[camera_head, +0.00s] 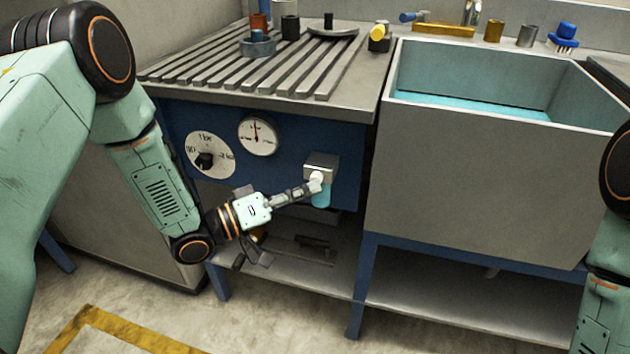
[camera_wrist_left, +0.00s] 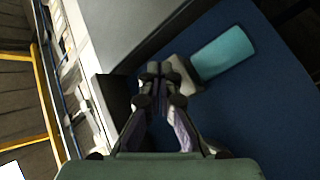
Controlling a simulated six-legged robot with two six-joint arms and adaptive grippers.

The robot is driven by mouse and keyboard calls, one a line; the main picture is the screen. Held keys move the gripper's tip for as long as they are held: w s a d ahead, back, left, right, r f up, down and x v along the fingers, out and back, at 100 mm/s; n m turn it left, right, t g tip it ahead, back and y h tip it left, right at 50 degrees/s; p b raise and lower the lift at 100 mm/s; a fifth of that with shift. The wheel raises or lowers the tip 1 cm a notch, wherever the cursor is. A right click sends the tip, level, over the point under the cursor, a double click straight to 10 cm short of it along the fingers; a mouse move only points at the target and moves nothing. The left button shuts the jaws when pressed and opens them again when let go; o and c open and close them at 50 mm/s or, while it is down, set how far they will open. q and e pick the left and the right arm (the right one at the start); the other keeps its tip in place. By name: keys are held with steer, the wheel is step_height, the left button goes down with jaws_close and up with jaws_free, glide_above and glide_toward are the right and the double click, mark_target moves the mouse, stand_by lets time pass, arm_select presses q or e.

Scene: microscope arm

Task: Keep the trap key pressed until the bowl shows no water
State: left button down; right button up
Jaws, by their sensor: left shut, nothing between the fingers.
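A metal block (camera_head: 321,161) is fixed to the blue front panel, with a small pale knob (camera_head: 317,177) on its front, which may be the trap key. Below it hangs a teal, see-through bowl (camera_head: 322,197); its teal tint is plain, but I cannot tell a water level. The bowl also shows in the left wrist view (camera_wrist_left: 222,53). My left gripper (camera_head: 312,187) is shut and empty, its tips at the knob. In the left wrist view its tips (camera_wrist_left: 160,69) lie beside a grey part (camera_wrist_left: 184,74); contact or pressing cannot be told. My right gripper is out of view.
A dial (camera_head: 210,155) and a round gauge (camera_head: 258,136) sit on the panel left of the block. A ribbed worktop (camera_head: 260,75) holds several small items above. A deep grey sink (camera_head: 475,150) stands right. A shelf (camera_head: 300,258) lies below.

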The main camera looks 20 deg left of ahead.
arm_select(q)
steer(key=shift+w, duration=0.35)
stand_by(0.4)
steer(key=shift+s, duration=0.15)
stand_by(1.3)
steer(key=shift+s+p, duration=0.4)
steer(key=shift+s, duration=0.4)
steer(key=shift+s, duration=0.1)
steer(key=s+p, duration=0.2)
steer(key=s, duration=0.3)
steer(key=shift+a, duration=0.15)
steer(key=shift+w, duration=0.1)
